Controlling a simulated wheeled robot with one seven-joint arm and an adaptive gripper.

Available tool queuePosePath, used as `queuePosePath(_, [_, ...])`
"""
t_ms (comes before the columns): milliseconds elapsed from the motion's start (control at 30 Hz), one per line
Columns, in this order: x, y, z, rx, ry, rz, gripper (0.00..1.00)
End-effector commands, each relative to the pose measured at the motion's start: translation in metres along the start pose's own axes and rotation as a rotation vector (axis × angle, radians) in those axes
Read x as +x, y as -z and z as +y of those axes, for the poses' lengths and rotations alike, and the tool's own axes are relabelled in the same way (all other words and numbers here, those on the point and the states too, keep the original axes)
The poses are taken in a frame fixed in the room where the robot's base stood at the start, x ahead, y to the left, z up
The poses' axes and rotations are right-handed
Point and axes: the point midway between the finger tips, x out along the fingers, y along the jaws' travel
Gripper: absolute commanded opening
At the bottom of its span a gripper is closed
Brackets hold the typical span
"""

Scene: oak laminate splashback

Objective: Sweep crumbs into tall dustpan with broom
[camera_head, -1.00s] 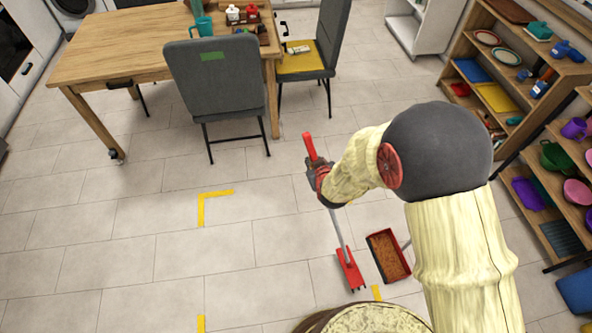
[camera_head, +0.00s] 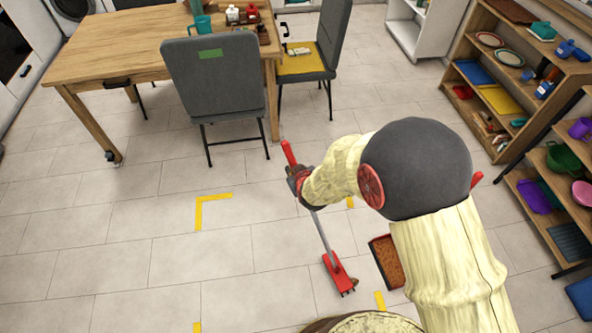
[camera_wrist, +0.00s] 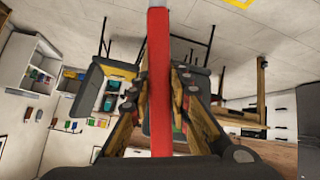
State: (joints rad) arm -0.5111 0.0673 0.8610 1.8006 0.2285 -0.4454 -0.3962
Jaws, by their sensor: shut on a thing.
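My gripper (camera_head: 303,185) is shut on the broom's red handle (camera_head: 289,153). In the wrist view, the fingers (camera_wrist: 160,88) stand on both sides of that handle, which runs up the middle. The broom's grey pole slants down to its red head (camera_head: 339,270), at floor level left of the dustpan. The dustpan (camera_head: 382,252) is a red-rimmed, dark tray with a brown inside, partly hidden by my arm. A red tip (camera_head: 476,178) right of my arm may be its tall handle. A small brown patch shows beside the broom head; I cannot tell if it is crumbs.
Yellow corner marks (camera_head: 212,197) lie on the tiled floor. A grey chair (camera_head: 213,80) and a wooden table (camera_head: 105,55) stand at the upper left. A yellow-seated chair (camera_head: 301,62) is behind. Open shelves (camera_head: 493,85) line the right. The floor at left is clear.

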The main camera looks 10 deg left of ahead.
Motion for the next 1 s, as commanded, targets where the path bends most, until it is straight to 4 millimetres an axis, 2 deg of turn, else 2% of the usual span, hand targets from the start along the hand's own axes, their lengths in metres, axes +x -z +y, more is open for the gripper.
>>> queuePosePath(100, [0.008, -0.011, -0.003, -0.002, 0.001, -0.004, 0.00])
queuePosePath(433, [0.009, -0.023, 0.022, -0.001, 0.003, -0.021, 0.00])
queuePosePath(1000, [0.018, -0.039, 0.111, 0.002, 0.004, -0.028, 0.00])
